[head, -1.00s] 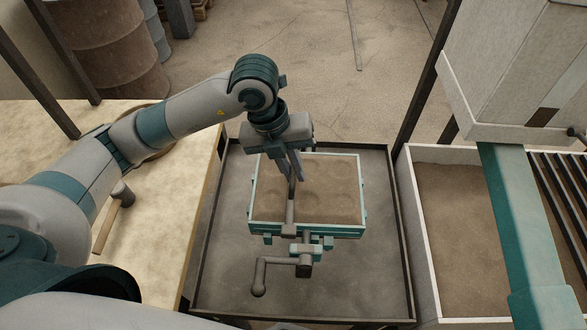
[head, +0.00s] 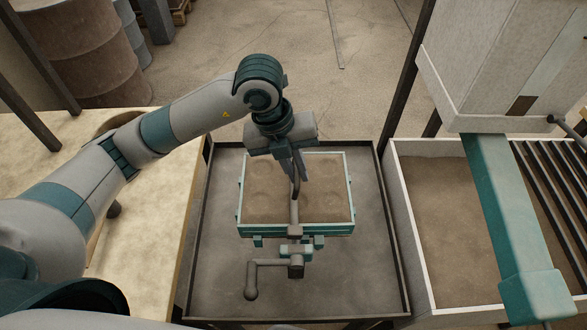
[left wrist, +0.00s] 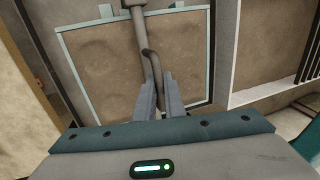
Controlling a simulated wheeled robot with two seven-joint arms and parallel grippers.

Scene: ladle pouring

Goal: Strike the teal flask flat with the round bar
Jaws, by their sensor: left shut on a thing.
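The teal flask (head: 241,215) is a rectangular teal frame full of brown sand in the middle of the head view. Several shallow round dents show in the sand. My left gripper (head: 298,176) is over the flask, shut on the dark grey round bar (head: 295,212). The bar has a bend near the fingers, and its thicker part runs toward the flask's near rim. The left wrist view shows the bar (left wrist: 140,28) above the sand, between the flask's sides (left wrist: 76,75). I cannot tell whether it touches sand or rim. My right gripper is out of view.
A crank with a round knob (head: 251,293) sits just in front of the flask. The flask stands within a dark-edged grey tray (head: 220,285). A sand bin (head: 440,230) is at right, under a teal beam (head: 505,215). A pale table (head: 165,230) is at left.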

